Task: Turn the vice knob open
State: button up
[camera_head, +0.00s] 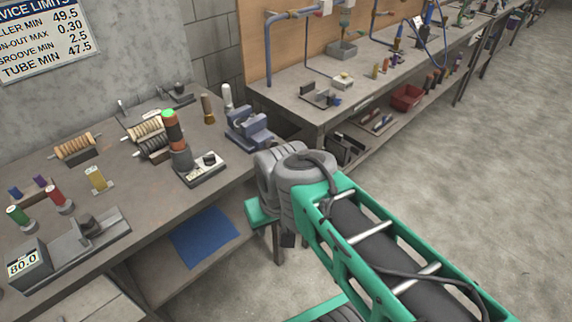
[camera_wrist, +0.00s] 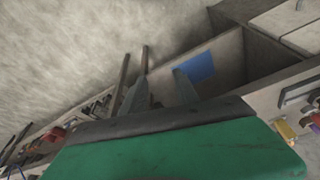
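The blue-grey vice (camera_head: 248,129) stands on the right end of the near workbench, close to its corner. Its knob is too small to tell apart in the head view, and I cannot make out the vice in the wrist view. My gripper (camera_wrist: 160,92) shows two grey fingers standing apart with nothing between them. In the head view my wrist and arm hide most of it. It hangs beyond the bench's right edge, lower right of the vice and apart from it.
Open floor (camera_head: 470,160) lies right.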

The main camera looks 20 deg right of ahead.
aim_at(269, 144)
jog(key=z, duration=0.4)
jog(key=i, duration=0.45)
jog(key=u, duration=1.7)
jog(key=k, duration=0.55)
jog(key=z, duration=0.1)
